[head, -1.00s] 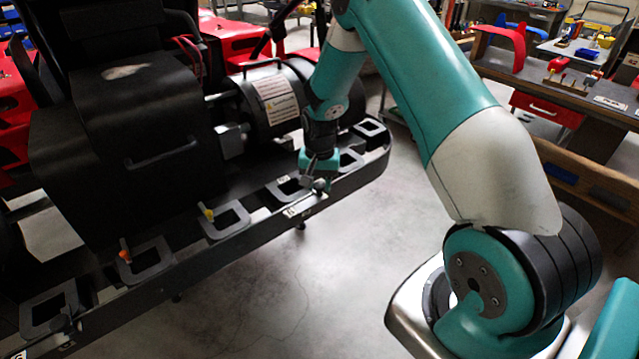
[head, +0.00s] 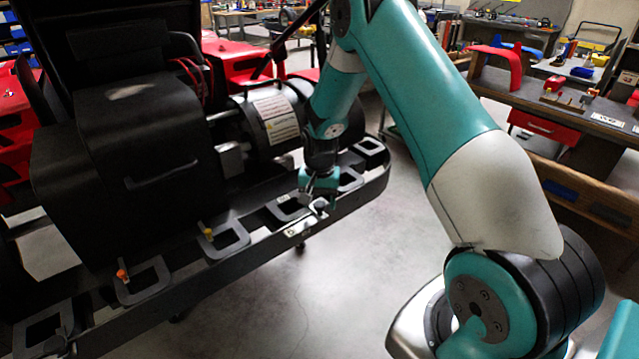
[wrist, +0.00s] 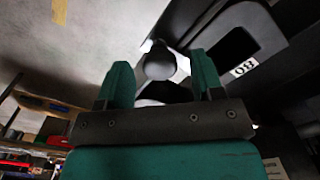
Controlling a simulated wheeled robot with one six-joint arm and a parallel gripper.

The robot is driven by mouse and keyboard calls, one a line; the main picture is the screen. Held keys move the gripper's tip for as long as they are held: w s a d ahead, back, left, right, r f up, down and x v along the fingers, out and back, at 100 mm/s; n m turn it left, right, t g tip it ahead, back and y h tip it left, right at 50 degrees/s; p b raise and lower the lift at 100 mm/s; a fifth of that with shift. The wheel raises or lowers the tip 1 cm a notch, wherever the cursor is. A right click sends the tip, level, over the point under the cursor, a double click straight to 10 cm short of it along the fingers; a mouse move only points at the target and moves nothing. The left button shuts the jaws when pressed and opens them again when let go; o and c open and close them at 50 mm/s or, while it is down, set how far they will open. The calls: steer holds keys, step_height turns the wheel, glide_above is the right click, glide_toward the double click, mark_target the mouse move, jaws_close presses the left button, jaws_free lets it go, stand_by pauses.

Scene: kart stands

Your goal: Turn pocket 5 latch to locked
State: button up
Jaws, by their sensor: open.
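My gripper (head: 319,196) is open at the outer edge of the kart's black side rail (head: 225,290), by one of its square grey pockets (head: 285,208). In the wrist view, a dark rounded knob (wrist: 160,62), seemingly a latch handle, shows between and just beyond the two teal fingers (wrist: 162,85). I cannot tell whether the fingers touch it. A white label (wrist: 244,67) with dark characters is on the pocket plate to its right. No pocket number is clearly readable, and the latch's locked or unlocked position cannot be told.
Nearby pockets hold a yellow-topped peg (head: 209,234) and an orange-topped peg (head: 122,275). A black seat-like block (head: 130,170) and a labelled cylinder (head: 268,118) stand behind the rail. The grey floor (head: 270,310) in front is clear. Workbenches (head: 570,130) stand at right.

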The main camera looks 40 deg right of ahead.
mark_target(320, 204)
step_height(320, 204, up, 17)
steer(key=b, duration=0.2)
steer(key=shift+b, duration=0.3)
steer(key=s+a+r+n+y, duration=0.1)
steer(key=s+a+r+n, duration=0.35)
steer(key=a, duration=0.55)
steer(key=s+a+r+n+y, duration=0.1)
steer(key=s+a+n, duration=0.4)
steer(key=s, duration=0.6)
steer(key=s+a+r+n+y, duration=0.1)
steer(key=s+a+n+y, duration=0.1)
steer(key=s+a+n, duration=0.4)
steer(key=s+a, duration=0.3)
steer(key=s, duration=0.3)
steer(key=shift+a+r, duration=0.2)
steer(key=shift+r, duration=0.1)
steer(key=shift+s, duration=0.1)
